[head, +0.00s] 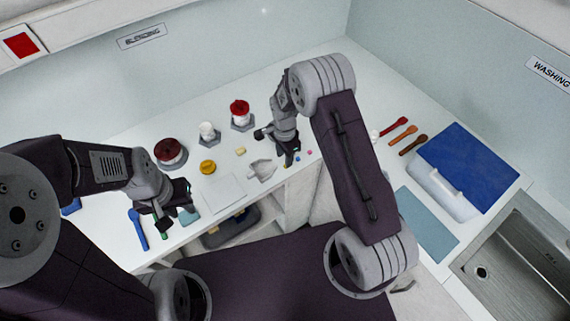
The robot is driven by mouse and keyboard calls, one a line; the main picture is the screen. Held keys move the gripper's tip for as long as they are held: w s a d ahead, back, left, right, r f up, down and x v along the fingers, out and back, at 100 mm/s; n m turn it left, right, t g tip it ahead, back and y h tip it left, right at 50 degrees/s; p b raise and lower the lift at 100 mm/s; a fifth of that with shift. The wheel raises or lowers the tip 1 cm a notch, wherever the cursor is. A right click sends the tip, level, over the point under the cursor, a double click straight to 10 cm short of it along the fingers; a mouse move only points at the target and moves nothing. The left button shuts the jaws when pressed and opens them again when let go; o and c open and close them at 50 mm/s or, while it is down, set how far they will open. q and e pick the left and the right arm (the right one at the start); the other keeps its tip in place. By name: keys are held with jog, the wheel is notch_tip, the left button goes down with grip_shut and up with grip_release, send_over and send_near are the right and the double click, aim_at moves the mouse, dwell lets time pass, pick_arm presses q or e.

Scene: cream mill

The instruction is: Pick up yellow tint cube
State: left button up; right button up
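A tiny yellowish spot, perhaps the yellow tint cube (285,166), shows at the tip of my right gripper (289,160); it is too small to be sure. My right gripper points down at the counter beside small pink (310,152) and blue (297,158) pieces. Its fingers blend together, so I cannot tell whether it is open or holds anything. A pale yellow block (240,151) lies further left, apart from the gripper. My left gripper (175,213) is low over the left counter, its fingers apart, beside a teal piece (190,216).
A white scoop-like dish (262,170) lies left of my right gripper. A white board (223,193), yellow round pot (208,167), dark red-lidded jar (170,152) and red-topped jar (240,112) stand on the counter. Spoons, a blue board (468,165) and a sink (525,260) are right.

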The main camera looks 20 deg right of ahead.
notch_tip(320, 180, down, 4)
jog(key=shift+d+p, duration=0.15)
jog(key=shift+p, duration=0.65)
jog(key=shift+f, duration=0.35)
jog(key=c, duration=0.4)
grip_shut()
